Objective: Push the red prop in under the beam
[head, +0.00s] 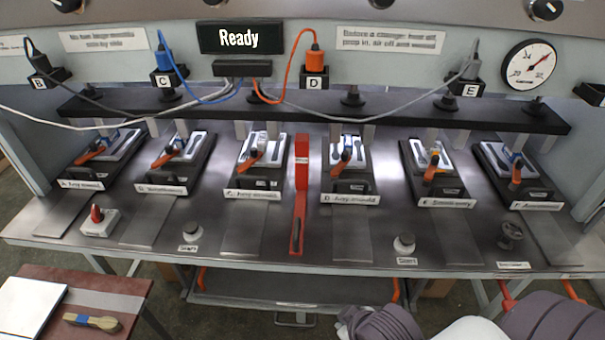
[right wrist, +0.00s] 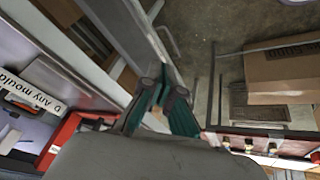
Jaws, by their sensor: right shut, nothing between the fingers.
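The red prop (head: 301,175) stands upright in the middle of the bench, between moulds C and D. Its lower part runs forward toward the front edge. Its top is just in front of the long black beam (head: 310,111); I cannot tell whether they touch. In the right wrist view a red part with a white label, likely the prop (right wrist: 68,135), shows at the left, beside the mould D label. My right gripper (right wrist: 163,88) is shut and empty, apart from that red part. Its fingers do not show clearly in the head view. My left gripper is not in view.
Several moulds with orange-handled levers, such as mould D (head: 347,160), stand along the bench. The display (head: 240,38) reads Ready.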

